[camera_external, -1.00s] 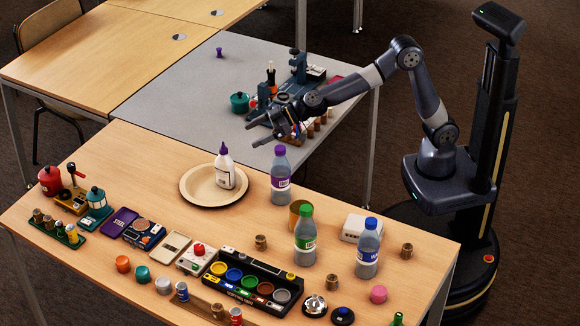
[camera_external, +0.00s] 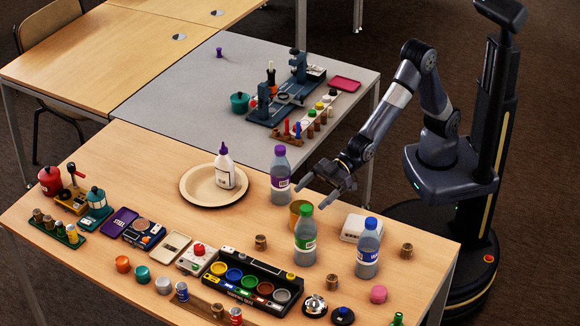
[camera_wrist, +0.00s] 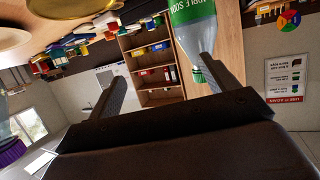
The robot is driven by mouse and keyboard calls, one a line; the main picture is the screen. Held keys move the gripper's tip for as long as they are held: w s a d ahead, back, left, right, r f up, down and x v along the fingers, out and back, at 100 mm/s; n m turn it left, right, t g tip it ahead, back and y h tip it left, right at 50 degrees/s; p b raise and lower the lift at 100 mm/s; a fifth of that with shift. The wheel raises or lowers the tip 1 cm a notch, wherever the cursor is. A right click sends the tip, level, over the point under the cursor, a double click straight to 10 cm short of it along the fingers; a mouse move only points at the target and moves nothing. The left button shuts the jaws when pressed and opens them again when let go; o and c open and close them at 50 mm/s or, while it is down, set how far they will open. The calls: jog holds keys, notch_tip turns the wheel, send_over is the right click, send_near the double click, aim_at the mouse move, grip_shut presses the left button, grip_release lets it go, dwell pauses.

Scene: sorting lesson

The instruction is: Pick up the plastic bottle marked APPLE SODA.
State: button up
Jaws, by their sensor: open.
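In the external view a clear bottle with a green cap and green label (camera_external: 305,241) stands upright on the wooden table. In the wrist view its green label (camera_wrist: 192,12) shows upside down, with part of the lettering cut off; what shows reads like "PLE SOD". Its green cap (camera_wrist: 197,76) is near the right-hand finger there. My gripper (camera_external: 310,197) is open and empty, behind the green-capped bottle and at about cap height or above. A purple-capped bottle (camera_external: 280,184) and a blue-capped bottle (camera_external: 368,249) stand on either side.
A plate (camera_external: 196,190) with a white squeeze bottle (camera_external: 224,169) is to the left. A paint tray (camera_external: 236,297) and several small items fill the front.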

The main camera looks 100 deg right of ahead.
aim_at(306, 237)
jog(key=s+a+f+n+g, duration=0.1)
jog(key=s+a+f+g, duration=0.1)
jog(key=s+a+f, duration=0.15)
jog(key=shift+y, duration=0.5)
jog(key=x, duration=1.1)
jog(key=shift+w+r+p, duration=0.15)
jog(key=shift+w+p, duration=0.1)
jog(key=shift+p, duration=0.1)
jog(key=c, duration=1)
